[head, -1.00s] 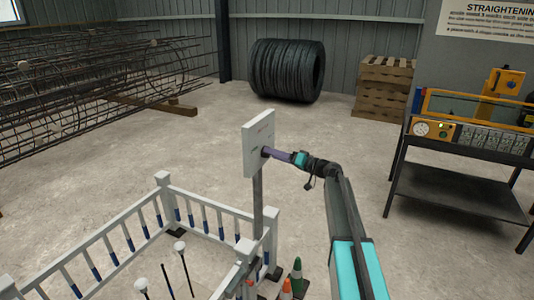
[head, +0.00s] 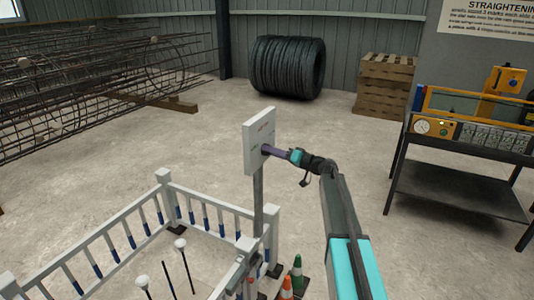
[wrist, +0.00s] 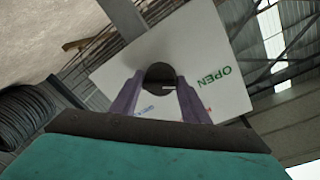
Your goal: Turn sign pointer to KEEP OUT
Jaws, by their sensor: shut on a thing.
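The white sign board (head: 258,139) stands upright on a grey post (head: 258,205) at the corner of the white fence. In the wrist view the board (wrist: 205,60) looks tilted, with green OPEN lettering at its right. Other small lettering near its lower edge is partly hidden by my fingers. The dark round pointer knob (wrist: 159,76) is at the middle of the board. My gripper (wrist: 157,95) has its purple fingers shut on the knob, one on each side. My gripper also shows in the head view (head: 268,150), against the board's face. The pointer's direction is hard to read.
A white fence (head: 110,235) encloses posts with white caps (head: 180,244). Traffic cones (head: 297,270) stand by the sign post's foot. A machine bench (head: 460,165) is at right; a wire coil (head: 288,70) and pallets (head: 386,84) are behind. The floor between is clear.

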